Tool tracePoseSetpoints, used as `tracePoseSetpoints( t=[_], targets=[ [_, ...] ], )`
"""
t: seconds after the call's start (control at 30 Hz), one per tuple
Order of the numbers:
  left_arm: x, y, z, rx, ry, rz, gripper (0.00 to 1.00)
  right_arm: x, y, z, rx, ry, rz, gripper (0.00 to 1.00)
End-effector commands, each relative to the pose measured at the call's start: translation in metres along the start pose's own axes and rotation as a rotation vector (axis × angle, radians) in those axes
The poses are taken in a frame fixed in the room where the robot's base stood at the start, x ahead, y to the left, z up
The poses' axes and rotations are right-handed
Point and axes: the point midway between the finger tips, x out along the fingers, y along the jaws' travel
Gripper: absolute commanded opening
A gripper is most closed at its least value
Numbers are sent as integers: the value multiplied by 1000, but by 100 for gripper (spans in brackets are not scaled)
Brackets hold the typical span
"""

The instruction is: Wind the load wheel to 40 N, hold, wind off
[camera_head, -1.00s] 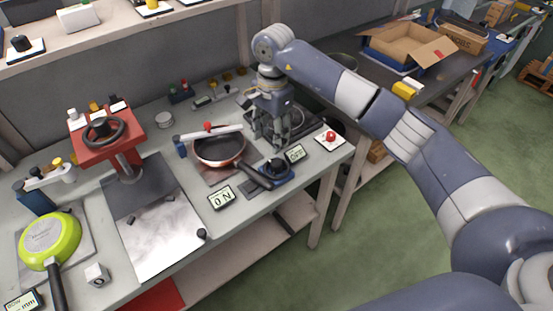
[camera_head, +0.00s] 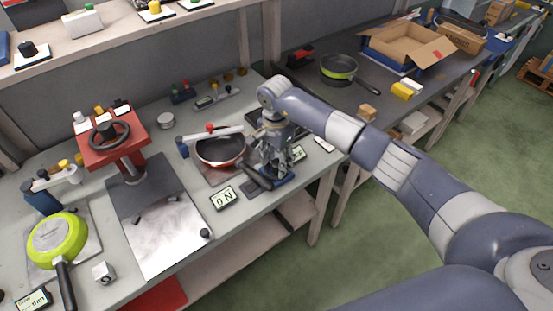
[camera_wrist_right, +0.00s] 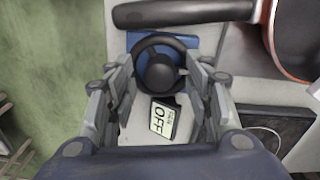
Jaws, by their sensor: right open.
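The load wheel (camera_wrist_right: 160,65) is a black handwheel on a blue base (camera_wrist_right: 196,44); in the head view my gripper hides most of it, with part of the blue base (camera_head: 283,180) showing. My right gripper (camera_head: 273,168) is open, pointing down over the wheel. In the right wrist view its fingers (camera_wrist_right: 162,78) stand on both sides of the wheel; I cannot tell whether they touch it. The force display (camera_head: 224,198) reads 0 N. A red-sided pan (camera_head: 220,148) lies left of the wheel, its dark handle (camera_wrist_right: 180,12) reaching past the blue base. My left gripper is not in view.
A small display (camera_wrist_right: 163,118) reading OFF sits beside the wheel. A red press (camera_head: 112,150) with a black handwheel and a green pan (camera_head: 57,238) stand on the left. The bench's front edge lies close to the wheel. Another table with an open box (camera_head: 408,45) is at right.

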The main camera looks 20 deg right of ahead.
Motion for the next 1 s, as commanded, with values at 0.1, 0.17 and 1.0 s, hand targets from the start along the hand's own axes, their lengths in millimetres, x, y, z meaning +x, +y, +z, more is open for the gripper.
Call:
tracePoseSetpoints(
  t=[0.1, 0.17, 1.0],
  targets=[
    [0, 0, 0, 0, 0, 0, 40, 0, 0, 0, 0, 0, 0, 48],
    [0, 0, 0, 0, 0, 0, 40, 0, 0, 0, 0, 0, 0, 45],
    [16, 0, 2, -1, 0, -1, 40, 2, 0, 0, 192, -1, 0, 3]
  ],
)
